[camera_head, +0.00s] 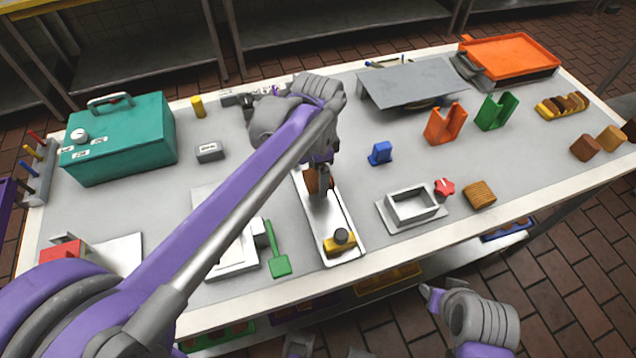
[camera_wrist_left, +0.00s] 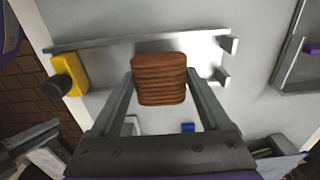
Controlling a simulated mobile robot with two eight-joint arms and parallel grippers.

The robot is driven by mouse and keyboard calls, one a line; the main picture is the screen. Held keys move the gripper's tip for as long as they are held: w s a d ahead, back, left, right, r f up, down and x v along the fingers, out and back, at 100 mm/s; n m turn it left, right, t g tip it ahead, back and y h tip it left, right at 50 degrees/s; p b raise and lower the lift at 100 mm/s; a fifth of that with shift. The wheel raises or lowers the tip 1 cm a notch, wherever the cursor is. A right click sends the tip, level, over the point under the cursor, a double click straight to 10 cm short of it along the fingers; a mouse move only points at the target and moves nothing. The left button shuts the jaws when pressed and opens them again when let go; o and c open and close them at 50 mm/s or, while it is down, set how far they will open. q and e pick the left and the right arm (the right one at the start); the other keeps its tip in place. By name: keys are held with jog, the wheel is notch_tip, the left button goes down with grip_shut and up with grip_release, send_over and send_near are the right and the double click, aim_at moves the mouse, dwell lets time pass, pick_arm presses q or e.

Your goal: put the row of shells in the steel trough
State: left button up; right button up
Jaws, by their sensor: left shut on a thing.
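The row of shells (camera_wrist_left: 159,79) is a brown, ridged block between the fingers of my left gripper (camera_wrist_left: 160,100), which is shut on it. In the head view the row of shells (camera_head: 314,184) is partly hidden by my left gripper (camera_head: 322,186). The steel trough (camera_head: 312,208) is long and narrow, with a yellow block and dark knob (camera_head: 340,240) at its near end. The shells are over or in its far part; I cannot tell whether they touch its floor. My right gripper (camera_head: 434,298) is off the table's front edge, its opening unclear.
A white frame (camera_head: 412,207), red knob (camera_head: 445,187) and tan ridged block (camera_head: 480,194) stand right of the trough. A green scraper (camera_head: 278,255) and white box (camera_head: 235,258) lie to its left. A teal box (camera_head: 120,140) stands at the far left.

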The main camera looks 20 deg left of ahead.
pick_arm(q)
jog(key=shift+w+f, duration=0.1)
jog(key=shift+f, duration=1.85)
jog(key=shift+f, duration=0.15)
jog(key=o, duration=1.3)
jog(key=shift+o, duration=0.2)
jog(key=shift+r, duration=0.45)
notch_tip(320, 180, up, 12)
jog(key=shift+f+p, duration=0.25)
jog(key=shift+p, duration=0.2)
